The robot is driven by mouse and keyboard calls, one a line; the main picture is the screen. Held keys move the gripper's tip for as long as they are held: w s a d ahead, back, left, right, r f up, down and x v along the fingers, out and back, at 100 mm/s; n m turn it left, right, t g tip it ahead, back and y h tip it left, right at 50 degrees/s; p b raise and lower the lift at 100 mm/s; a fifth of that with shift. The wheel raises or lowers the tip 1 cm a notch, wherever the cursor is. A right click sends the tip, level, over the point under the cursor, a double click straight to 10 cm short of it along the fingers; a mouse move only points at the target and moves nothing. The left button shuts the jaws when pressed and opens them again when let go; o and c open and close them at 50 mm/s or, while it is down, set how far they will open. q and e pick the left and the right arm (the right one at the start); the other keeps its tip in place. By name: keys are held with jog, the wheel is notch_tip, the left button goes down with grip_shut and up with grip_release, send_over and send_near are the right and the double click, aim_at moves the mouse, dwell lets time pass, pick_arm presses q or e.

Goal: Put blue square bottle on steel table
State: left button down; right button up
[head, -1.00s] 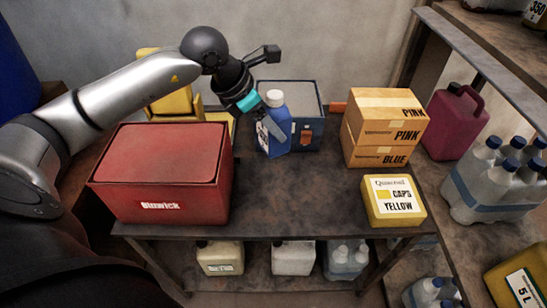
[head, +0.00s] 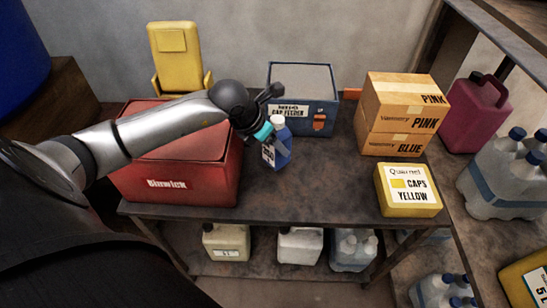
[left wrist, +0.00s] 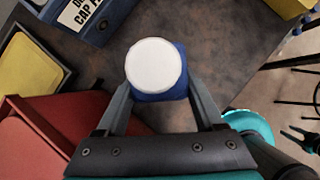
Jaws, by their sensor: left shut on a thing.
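The blue square bottle (head: 281,150) with a white cap is upright over the steel table (head: 300,188), just right of the red box. My left gripper (head: 274,141) is shut on it. In the left wrist view the white cap (left wrist: 156,65) sits between the two fingers of the left gripper (left wrist: 160,95), with the blue body below it. I cannot tell whether the bottle's base touches the table top.
A red box (head: 185,175) stands at the table's left, a blue cap feeder box (head: 303,100) behind. Pink and blue cartons (head: 400,115) and a yellow caps box (head: 407,190) stand at the right. The middle of the table is clear.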

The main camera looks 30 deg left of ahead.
aim_at(273, 156)
pick_arm(q)
jog(key=shift+f, duration=0.5)
notch_tip(273, 156, down, 4)
jog(key=shift+f+b, duration=0.1)
jog(key=shift+b, duration=0.45)
pick_arm(e)
jog(key=shift+w+d+f, duration=0.2)
jog(key=shift+w+f, duration=0.05)
jog(key=shift+w, duration=0.25)
jog(key=shift+w+d+f, duration=0.2)
jog(key=shift+w+f, duration=0.05)
jog(key=shift+w, duration=0.25)
pick_arm(q)
grip_release()
pick_arm(e)
jog(key=shift+d, duration=0.1)
